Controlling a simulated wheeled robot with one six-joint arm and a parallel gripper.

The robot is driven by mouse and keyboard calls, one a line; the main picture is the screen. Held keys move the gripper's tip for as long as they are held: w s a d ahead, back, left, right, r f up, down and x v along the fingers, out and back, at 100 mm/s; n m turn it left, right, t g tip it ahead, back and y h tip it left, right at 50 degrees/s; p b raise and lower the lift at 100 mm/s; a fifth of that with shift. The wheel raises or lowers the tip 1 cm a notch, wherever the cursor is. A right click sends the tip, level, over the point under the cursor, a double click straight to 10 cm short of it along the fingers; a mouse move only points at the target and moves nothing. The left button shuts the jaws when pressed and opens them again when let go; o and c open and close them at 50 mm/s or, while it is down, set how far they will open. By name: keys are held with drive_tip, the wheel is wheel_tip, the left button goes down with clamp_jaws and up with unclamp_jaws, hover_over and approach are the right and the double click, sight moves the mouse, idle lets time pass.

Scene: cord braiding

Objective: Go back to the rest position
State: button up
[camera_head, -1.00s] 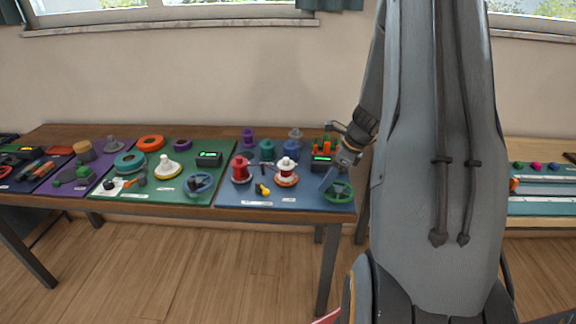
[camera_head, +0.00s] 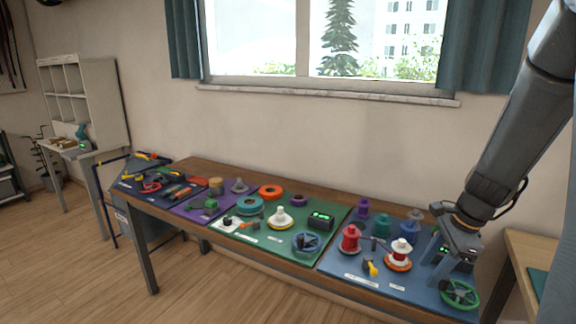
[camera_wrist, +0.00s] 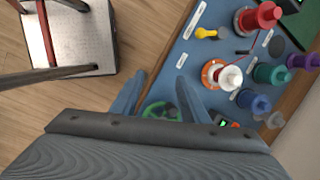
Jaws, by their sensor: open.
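My gripper (camera_head: 436,270) is over the right end of the blue mat (camera_head: 352,275) in the head view, with the arm reaching in from the upper right. Its two blue-grey fingers are apart with nothing held between them. In the wrist view my gripper (camera_wrist: 160,85) also shows spread fingers. A green handwheel (camera_head: 460,293) lies at the mat's front right corner, just beside the fingers. The wrist view shows this green handwheel (camera_wrist: 160,112) partly hidden behind the fingers and wrist body. How high the fingertips are above the mat I cannot tell.
A red spool (camera_head: 349,240), a white spool (camera_head: 399,255) and a yellow piece (camera_head: 371,268) stand or lie on the blue mat. Green (camera_head: 275,242) and purple mats with parts extend left. Another table (camera_head: 527,245) is at right. The floor in front is clear.

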drive_tip(key=s+a+r+n+h, duration=0.1)
drive_tip(key=s+a+n, duration=0.4)
drive_tip(key=a+n, duration=0.4)
drive_tip(key=s+a+r+n+h, duration=0.1)
drive_tip(key=s+a+n, duration=0.5)
drive_tip(key=a+n, duration=0.3)
drive_tip(key=shift+s+n+g, duration=0.2)
drive_tip(key=shift+n+g, duration=0.1)
drive_tip(key=shift+n, duration=0.7)
drive_tip(key=shift+a+r, duration=0.1)
